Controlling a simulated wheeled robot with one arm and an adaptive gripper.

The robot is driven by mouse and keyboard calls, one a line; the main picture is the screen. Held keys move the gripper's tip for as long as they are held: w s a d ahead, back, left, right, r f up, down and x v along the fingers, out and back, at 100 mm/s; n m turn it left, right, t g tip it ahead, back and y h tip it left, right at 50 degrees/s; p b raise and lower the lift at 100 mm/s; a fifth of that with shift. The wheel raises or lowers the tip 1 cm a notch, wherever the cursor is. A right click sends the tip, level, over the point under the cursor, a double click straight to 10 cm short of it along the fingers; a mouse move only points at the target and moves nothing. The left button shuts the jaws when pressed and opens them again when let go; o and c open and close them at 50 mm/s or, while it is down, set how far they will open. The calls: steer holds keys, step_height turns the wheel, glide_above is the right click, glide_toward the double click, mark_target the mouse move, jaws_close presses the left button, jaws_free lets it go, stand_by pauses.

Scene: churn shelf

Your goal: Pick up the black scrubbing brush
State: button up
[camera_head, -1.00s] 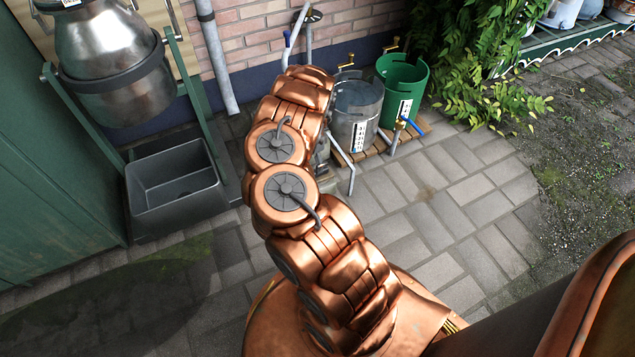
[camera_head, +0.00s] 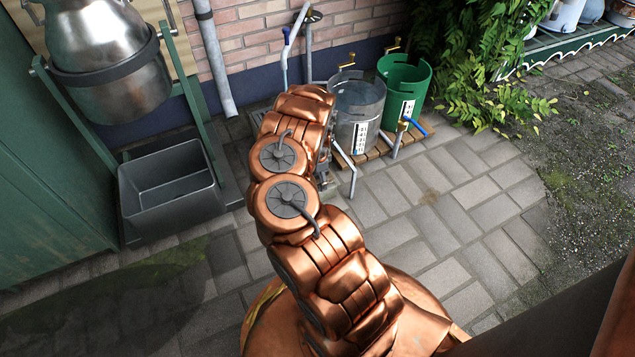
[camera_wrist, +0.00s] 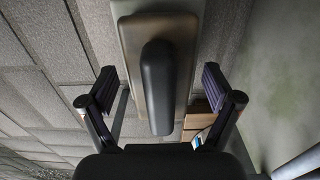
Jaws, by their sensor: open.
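In the wrist view a long black rounded object (camera_wrist: 157,85), which looks like the black scrubbing brush, lies along a beige-grey slab-like piece (camera_wrist: 127,30). I cannot tell whether that piece is part of the brush or a support under it; no bristles show. My gripper (camera_wrist: 160,78) is open, with one dark finger on each side of the black object and clear gaps between. How far the fingers are from it in depth is unclear. In the head view my copper arm hides the brush and the fingers.
A grey metal tub (camera_head: 358,108) and a green tub (camera_head: 405,90) with taps stand on wooden slats (camera_head: 378,150) beside the arm. A dark crate (camera_head: 170,190) sits under a steel churn (camera_head: 110,85) at left. A brick wall (camera_head: 245,45) is behind. Paving at front right is clear.

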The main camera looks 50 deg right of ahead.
steer(key=c, duration=1.5)
steer(key=shift+o, duration=0.2)
step_height(320, 180, up, 10)
steer(key=p, duration=0.6)
